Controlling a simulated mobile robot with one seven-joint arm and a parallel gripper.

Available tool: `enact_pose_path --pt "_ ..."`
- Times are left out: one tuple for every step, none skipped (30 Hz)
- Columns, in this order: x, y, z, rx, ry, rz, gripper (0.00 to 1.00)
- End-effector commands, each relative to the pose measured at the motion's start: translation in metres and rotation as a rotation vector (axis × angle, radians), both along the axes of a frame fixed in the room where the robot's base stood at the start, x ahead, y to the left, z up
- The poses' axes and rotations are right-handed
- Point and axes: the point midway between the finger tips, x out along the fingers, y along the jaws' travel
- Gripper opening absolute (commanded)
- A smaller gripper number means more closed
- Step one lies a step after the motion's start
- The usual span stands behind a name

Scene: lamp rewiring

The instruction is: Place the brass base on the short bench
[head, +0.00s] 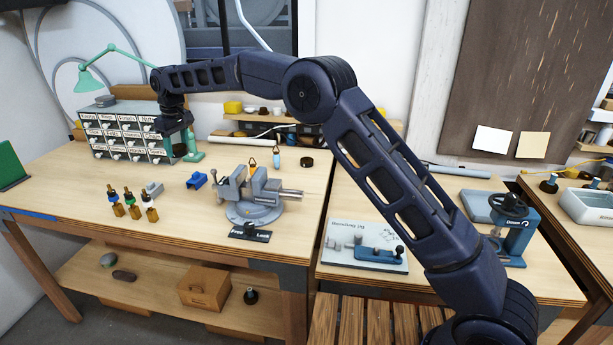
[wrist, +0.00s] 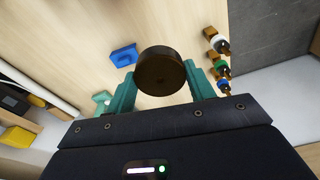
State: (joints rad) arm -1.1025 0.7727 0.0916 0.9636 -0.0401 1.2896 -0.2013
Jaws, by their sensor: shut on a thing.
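The brass base is a dark brown round disc (wrist: 160,72) in the wrist view. My gripper (wrist: 161,88) is shut on it, with one teal finger on each side. In the head view my gripper (head: 178,138) is above the back left part of the long bench (head: 110,205), in front of the drawer cabinet; the disc there is small and partly hidden. A shorter bench (head: 450,275) stands to the right of the long one, partly hidden by my arm. I take it for the short bench, but no label shows.
The shorter bench carries a jig plate (head: 365,247) and a blue press (head: 515,235). A drawer cabinet (head: 125,133) and a green lamp (head: 92,80) are at the back left.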

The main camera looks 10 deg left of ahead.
Motion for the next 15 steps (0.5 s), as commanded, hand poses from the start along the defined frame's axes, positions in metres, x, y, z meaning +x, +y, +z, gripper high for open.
enact_pose_path --pt "0.0 0.0 0.001 0.001 0.0 0.0 0.19" --pt "0.001 0.0 0.001 0.001 0.0 -0.001 0.19" --pt "0.002 -0.001 0.001 0.001 -0.001 -0.004 0.19" --pt "0.004 -0.003 0.001 0.001 -0.001 -0.007 0.19" --pt "0.007 -0.005 0.001 0.001 -0.002 -0.013 0.19" --pt "0.013 -0.008 0.001 0.001 -0.001 -0.023 0.19" --pt "0.019 -0.012 0.001 0.001 -0.002 -0.034 0.19" --pt "0.025 -0.016 0.001 0.0 -0.003 -0.047 0.19" --pt "0.035 -0.024 0.0 -0.001 -0.002 -0.067 0.19" --pt "0.044 -0.03 -0.001 -0.003 -0.002 -0.084 0.19" --pt "0.053 -0.037 -0.001 -0.003 -0.002 -0.101 0.19" --pt "0.067 -0.048 -0.001 -0.003 -0.003 -0.128 0.19" --pt "0.076 -0.056 -0.001 -0.003 -0.004 -0.15 0.19" --pt "0.087 -0.064 -0.001 -0.003 -0.005 -0.172 0.19" --pt "0.1 -0.076 -0.003 -0.004 -0.004 -0.199 0.19"
